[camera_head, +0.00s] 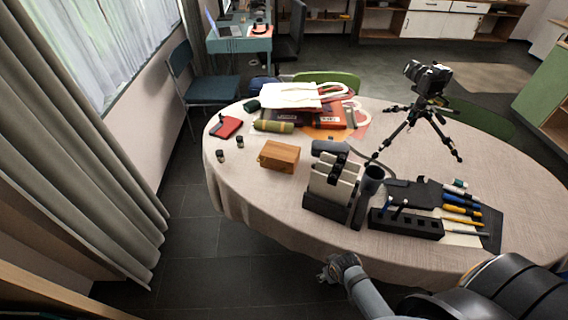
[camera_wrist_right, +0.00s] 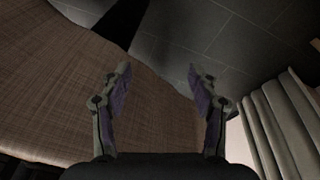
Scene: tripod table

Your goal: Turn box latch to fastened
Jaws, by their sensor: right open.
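A small wooden box (camera_head: 279,156) sits on the tablecloth left of the table's middle, with its lid looking shut. A small detail shows at its left end, but it is too small to tell how the latch is turned. My right gripper (camera_head: 326,271) is in front of the near table edge, well apart from the box. In the right wrist view, my right gripper (camera_wrist_right: 158,80) has its two fingers spread with nothing between them. The box does not show in that view. My left gripper is not in view.
The round table (camera_head: 240,190) has bare cloth around the box. A dark rack (camera_head: 333,181) stands right of it, with a slotted pen holder (camera_head: 405,224) beyond. Curtains (camera_head: 80,130) hang left.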

